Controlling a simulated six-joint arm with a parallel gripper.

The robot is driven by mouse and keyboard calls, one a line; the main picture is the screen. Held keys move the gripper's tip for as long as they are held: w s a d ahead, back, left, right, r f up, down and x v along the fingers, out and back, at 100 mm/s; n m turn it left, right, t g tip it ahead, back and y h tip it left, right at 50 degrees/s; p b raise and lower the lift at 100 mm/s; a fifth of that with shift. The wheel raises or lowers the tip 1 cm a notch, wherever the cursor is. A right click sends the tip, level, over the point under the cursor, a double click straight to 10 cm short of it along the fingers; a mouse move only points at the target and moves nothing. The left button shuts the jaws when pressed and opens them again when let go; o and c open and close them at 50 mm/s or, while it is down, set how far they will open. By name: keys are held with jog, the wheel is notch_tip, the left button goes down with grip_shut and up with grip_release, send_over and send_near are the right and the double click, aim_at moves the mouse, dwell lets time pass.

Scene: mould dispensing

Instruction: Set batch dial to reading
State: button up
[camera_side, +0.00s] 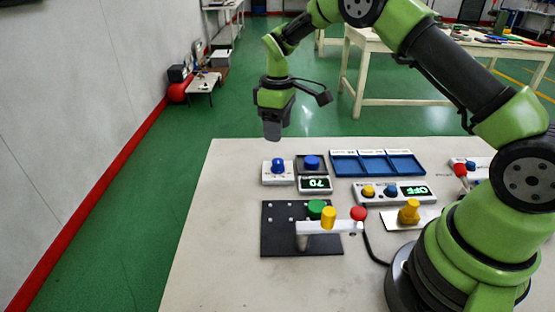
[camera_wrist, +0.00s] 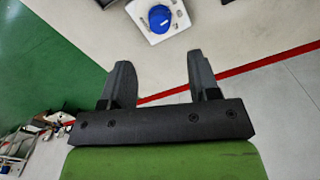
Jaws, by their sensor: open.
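A blue dial knob (camera_side: 278,166) stands on a small white box at the back left of the table. The blue knob also shows on its white plate at the top of the wrist view (camera_wrist: 159,18). A small display (camera_side: 317,184) to the right of the box reads 70. My gripper (camera_side: 272,137) hangs above and slightly behind the knob, with its fingers pointing down. In the wrist view my gripper (camera_wrist: 158,80) has its two dark fingers wide apart with nothing between them. The knob lies beyond the fingertips, apart from them.
A blue button (camera_side: 312,162) on a dark base stands close to the dial's right. Blue trays (camera_side: 378,164), a panel reading OFF (camera_side: 413,191) and a yellow knob (camera_side: 409,212) lie further right. A black plate (camera_side: 280,238) with a white arm across it lies in front. The table's left part is clear.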

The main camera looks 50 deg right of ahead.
aim_at(277, 160)
notch_tip(277, 160, down, 10)
jog(key=shift+r, duration=0.15)
dwell(0.3)
jog(key=c, duration=0.9)
